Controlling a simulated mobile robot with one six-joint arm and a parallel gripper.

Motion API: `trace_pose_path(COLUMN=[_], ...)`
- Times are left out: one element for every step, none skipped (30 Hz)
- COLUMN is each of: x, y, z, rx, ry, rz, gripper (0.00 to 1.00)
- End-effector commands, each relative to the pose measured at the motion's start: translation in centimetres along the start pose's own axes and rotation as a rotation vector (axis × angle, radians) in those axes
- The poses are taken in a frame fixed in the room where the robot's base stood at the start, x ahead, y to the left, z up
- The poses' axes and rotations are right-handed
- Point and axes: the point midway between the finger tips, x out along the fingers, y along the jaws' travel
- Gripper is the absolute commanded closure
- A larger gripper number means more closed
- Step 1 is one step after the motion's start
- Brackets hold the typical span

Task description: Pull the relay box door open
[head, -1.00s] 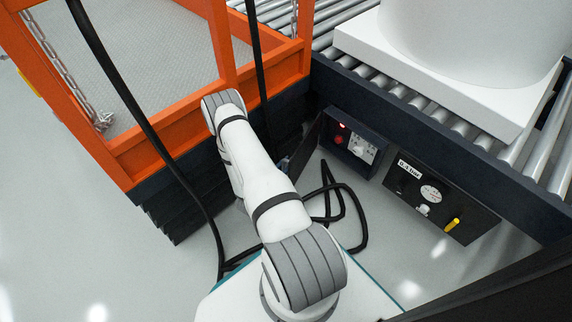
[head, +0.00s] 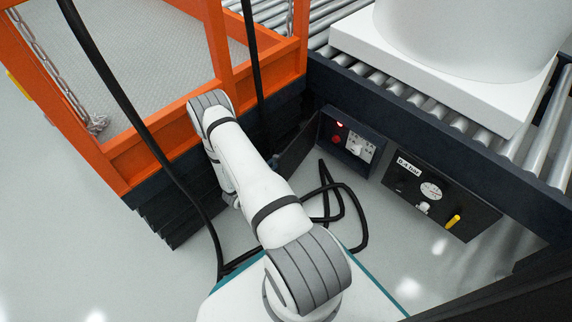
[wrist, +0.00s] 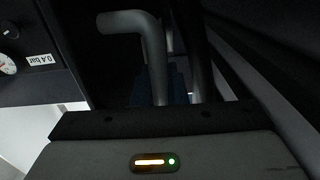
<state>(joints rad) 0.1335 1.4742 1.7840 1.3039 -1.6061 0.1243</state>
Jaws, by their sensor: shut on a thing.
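The relay box (head: 350,137) is a dark box low on the conveyor's side, with a lit red lamp, a red button and a pale switch panel. Its dark door (head: 299,146) stands open, swung out to the left from the box's left edge. My gripper (wrist: 178,88) is at the door's outer side, mostly hidden behind my arm in the head view. In the wrist view it is shut on a grey bent handle (wrist: 152,45). The fingers are dark and hard to make out there.
A gauge panel (head: 440,197) marked 0.4 bar, with a yellow lever, is right of the box. Black hoses (head: 345,215) loop on the floor below the door. The orange lift frame (head: 170,125) stands close on the left. A conveyor (head: 440,115) carries a white tank.

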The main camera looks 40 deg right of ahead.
Motion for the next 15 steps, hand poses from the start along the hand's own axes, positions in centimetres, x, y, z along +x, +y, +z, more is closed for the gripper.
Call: trace_pose_path(x=[-0.32, -0.38, -0.42, -0.42, -0.43, -0.43, -0.44, -0.46, -0.47, -0.48, -0.49, -0.50, -0.51, -0.52, -0.54], y=[-0.32, -0.40, -0.45, -0.46, -0.47, -0.48, -0.50, -0.51, -0.54, -0.55, -0.56, -0.58, -0.59, -0.61, -0.62], z=[0.12, 0.10, 0.08, 0.07, 0.06, 0.06, 0.06, 0.06, 0.06, 0.07, 0.07, 0.07, 0.06, 0.06, 0.05], rx=[-0.001, -0.002, -0.002, -0.002, -0.002, -0.002, -0.002, -0.002, -0.001, -0.001, -0.001, -0.001, -0.001, -0.001, -0.001], ry=[-0.003, -0.004, -0.005, -0.005, -0.005, -0.006, -0.006, -0.006, -0.006, -0.006, -0.006, -0.006, -0.006, -0.006, -0.005], rz=[0.001, 0.002, 0.003, 0.003, 0.002, 0.001, 0.001, 0.000, -0.001, -0.001, -0.002, -0.002, -0.003, -0.003, -0.003], gripper=[1.00, 1.00, 1.00, 1.00, 1.00, 1.00, 1.00, 1.00, 1.00, 1.00, 0.85, 0.82, 0.79, 0.79, 0.79])
